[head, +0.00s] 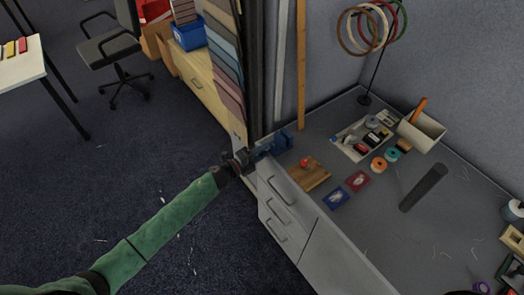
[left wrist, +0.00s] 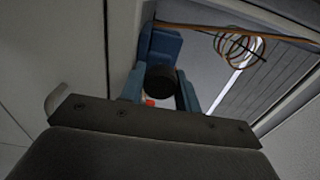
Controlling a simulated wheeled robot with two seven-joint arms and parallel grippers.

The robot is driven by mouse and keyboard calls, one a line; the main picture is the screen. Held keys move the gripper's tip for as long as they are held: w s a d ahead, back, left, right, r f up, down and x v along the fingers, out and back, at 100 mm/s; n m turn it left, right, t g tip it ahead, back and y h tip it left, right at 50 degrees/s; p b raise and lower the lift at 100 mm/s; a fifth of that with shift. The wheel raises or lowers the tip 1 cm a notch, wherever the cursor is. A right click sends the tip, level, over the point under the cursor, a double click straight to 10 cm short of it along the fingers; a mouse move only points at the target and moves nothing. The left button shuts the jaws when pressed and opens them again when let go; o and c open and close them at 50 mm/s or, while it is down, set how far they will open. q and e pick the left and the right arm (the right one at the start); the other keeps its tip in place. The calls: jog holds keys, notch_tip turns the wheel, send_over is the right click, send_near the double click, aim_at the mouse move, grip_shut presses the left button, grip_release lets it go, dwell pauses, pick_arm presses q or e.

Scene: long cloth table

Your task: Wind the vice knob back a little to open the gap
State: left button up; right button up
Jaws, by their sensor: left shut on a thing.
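The blue vice (head: 279,146) sits at the near left corner of the grey workbench. Its blue body also shows in the left wrist view (left wrist: 162,44). My left gripper (head: 240,162) reaches the outer end of the vice from the left and is shut on the vice knob. In the left wrist view the dark round knob (left wrist: 160,79) lies ahead of my gripper's dark palm, with blue parts on either side and a small red patch below. The gap between the vice jaws is too small to judge.
A wooden board (head: 309,177) with a red item lies close to the vice on the workbench (head: 350,225). Blue and red packets, tape rolls and a beige bin (head: 421,131) lie further right. A hanging swatch rack (head: 226,65) stands just behind my left gripper.

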pick_arm(q)
jog(key=shift+a, duration=0.1)
pick_arm(e)
jog(key=shift+s+d, duration=0.1)
jog(key=shift+s, duration=0.1)
pick_arm(q)
jog(key=o, duration=1)
jog(key=shift+c, duration=0.2)
jog(key=shift+f, duration=0.15)
pick_arm(e)
jog(key=shift+s, duration=0.1)
